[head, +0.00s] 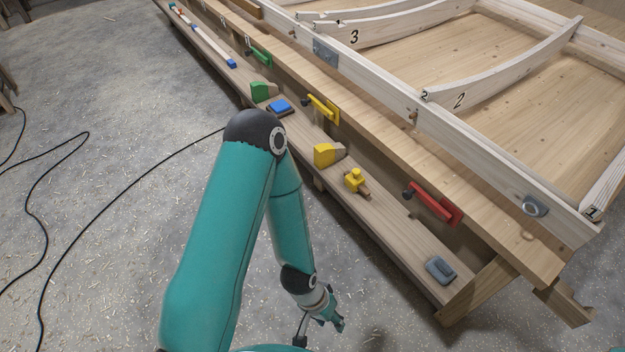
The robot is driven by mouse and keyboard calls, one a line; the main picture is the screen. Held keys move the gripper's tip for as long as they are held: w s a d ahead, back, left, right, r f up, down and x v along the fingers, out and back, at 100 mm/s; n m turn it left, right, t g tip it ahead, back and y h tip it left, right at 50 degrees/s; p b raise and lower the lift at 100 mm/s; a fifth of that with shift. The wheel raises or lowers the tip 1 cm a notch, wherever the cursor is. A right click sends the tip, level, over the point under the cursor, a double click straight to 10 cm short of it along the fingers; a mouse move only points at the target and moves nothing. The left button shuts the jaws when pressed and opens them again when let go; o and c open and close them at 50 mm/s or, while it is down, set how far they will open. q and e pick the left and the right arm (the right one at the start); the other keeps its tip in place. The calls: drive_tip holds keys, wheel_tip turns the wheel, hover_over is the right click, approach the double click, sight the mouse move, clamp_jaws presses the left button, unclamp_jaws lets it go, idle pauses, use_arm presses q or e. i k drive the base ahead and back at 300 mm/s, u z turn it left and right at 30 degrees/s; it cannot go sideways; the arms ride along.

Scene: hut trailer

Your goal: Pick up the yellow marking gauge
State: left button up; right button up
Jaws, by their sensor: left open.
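The yellow marking gauge (355,179), a small yellow body with a knob on top and a short wooden stem, lies on the low wooden shelf (390,232) along the near side of the workbench. My left gripper (338,322) is open and empty at the lower middle of the head view. It hangs over the floor, in front of the shelf and well apart from the gauge. My left arm does not cover the gauge. My right gripper is not in view.
A grey block (440,270) lies near the shelf's right end. A red-handled tool (435,203) projects from the bench side above the shelf.

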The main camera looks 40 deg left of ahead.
sight(354, 181)
drive_tip(key=u, duration=0.7)
drive_tip(key=k, duration=0.85)
drive_tip(key=u, duration=0.1)
drive_tip(key=i, duration=0.9)
drive_tip(key=z, duration=0.1)
